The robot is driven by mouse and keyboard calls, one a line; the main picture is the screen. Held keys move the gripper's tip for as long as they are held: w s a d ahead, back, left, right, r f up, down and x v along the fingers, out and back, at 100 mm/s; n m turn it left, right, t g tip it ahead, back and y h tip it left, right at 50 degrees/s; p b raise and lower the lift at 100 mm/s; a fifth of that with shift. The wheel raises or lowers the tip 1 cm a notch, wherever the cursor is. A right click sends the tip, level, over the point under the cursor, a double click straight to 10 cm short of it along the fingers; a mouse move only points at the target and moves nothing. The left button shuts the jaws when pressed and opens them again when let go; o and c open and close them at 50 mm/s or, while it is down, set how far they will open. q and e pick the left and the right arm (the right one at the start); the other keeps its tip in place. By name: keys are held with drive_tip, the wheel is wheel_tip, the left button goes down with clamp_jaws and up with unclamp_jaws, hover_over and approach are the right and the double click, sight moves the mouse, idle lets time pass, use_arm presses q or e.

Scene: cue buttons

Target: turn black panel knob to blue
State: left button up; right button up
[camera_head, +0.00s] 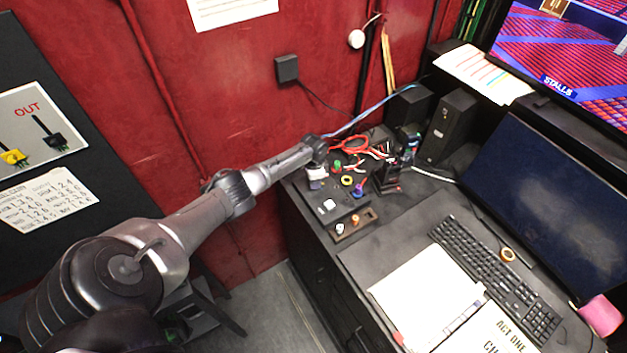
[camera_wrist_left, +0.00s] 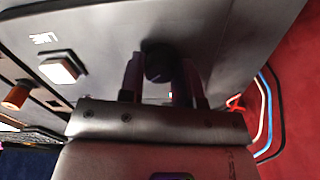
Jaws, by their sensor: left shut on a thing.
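The black panel (camera_head: 342,208) lies on the desk's left part and carries a white square button (camera_head: 329,204). The button also shows in the left wrist view (camera_wrist_left: 62,68). A round black knob (camera_wrist_left: 159,62) stands on the grey-looking panel face in that view. My left gripper (camera_wrist_left: 158,80) has one finger on each side of the knob and is shut on it. In the head view my left gripper (camera_head: 317,178) is at the panel's far left end, and my arm and hand hide the knob. I cannot read the knob's pointing direction or a blue mark. My right gripper is not in view.
A wooden holder (camera_head: 345,234) with an orange and a white piece is beside the panel. Red-handled pliers (camera_head: 352,146), a yellow ring (camera_head: 347,180) and a dark upright device (camera_head: 388,177) stand close behind. An open binder (camera_head: 425,293) and keyboard (camera_head: 490,272) fill the right.

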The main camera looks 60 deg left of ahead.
use_arm(q)
drive_tip(key=shift+r+m, duration=0.1)
drive_tip(key=shift+m, duration=0.6)
drive_tip(key=o, duration=0.9)
drive_tip(key=shift+o, duration=0.2)
drive_tip(key=shift+r, duration=0.4)
wheel_tip(320, 180, up, 13)
drive_tip(key=shift+p, duration=0.3)
